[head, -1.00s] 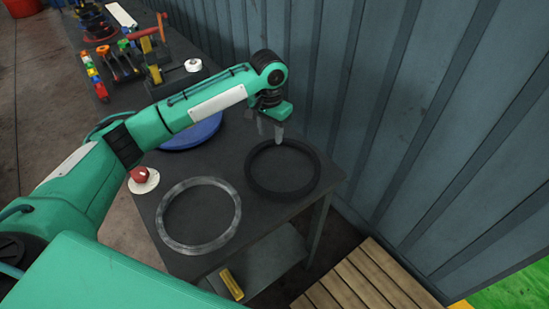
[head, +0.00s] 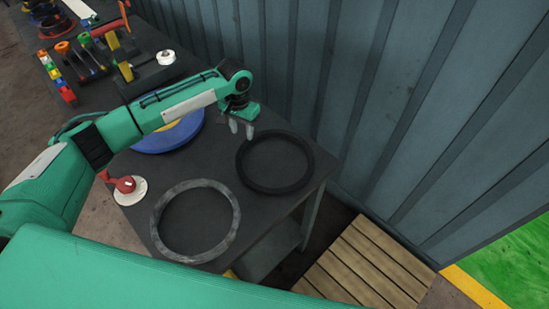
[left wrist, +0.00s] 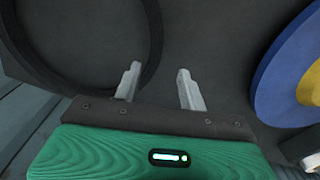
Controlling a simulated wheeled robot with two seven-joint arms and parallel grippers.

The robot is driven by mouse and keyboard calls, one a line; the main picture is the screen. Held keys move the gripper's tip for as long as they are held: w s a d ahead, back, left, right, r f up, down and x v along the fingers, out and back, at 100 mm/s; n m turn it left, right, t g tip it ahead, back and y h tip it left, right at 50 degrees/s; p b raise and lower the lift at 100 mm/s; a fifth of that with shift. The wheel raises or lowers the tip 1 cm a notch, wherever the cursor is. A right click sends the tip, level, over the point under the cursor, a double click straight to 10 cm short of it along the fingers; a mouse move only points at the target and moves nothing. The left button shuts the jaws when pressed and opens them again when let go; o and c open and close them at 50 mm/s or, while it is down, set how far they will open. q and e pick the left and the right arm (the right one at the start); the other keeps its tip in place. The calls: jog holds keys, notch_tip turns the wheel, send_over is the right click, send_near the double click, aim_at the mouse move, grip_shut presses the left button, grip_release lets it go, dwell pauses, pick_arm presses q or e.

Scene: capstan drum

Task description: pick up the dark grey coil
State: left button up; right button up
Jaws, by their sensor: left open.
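The dark grey coil (head: 270,189) is a thin, nearly black ring lying flat on the right part of the dark table. It also shows at the upper left of the left wrist view (left wrist: 155,45), partly cut off. My left gripper (head: 241,128) is open and empty, fingers down, just off the coil's far left edge. My right gripper is not in view.
A lighter grey coil (head: 190,257) lies left of the dark one. A blue disc with a yellow centre (head: 190,138) lies partly behind my left arm. A white disc with a red fitting (head: 130,194) is at the left. The corrugated wall (head: 330,80) stands close behind the table.

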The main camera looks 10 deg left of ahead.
aim_at(245, 144)
pick_arm(q)
jog(key=f, duration=0.1)
jog(key=f+p, duration=0.1)
jog(key=s+f, duration=0.1)
jog(key=f, duration=0.1)
jog(key=shift+s+d+p, duration=0.1)
jog(key=shift+d+p, duration=0.2)
jog(key=shift+p, duration=0.05)
jog(key=shift+f, duration=0.55)
grip_shut()
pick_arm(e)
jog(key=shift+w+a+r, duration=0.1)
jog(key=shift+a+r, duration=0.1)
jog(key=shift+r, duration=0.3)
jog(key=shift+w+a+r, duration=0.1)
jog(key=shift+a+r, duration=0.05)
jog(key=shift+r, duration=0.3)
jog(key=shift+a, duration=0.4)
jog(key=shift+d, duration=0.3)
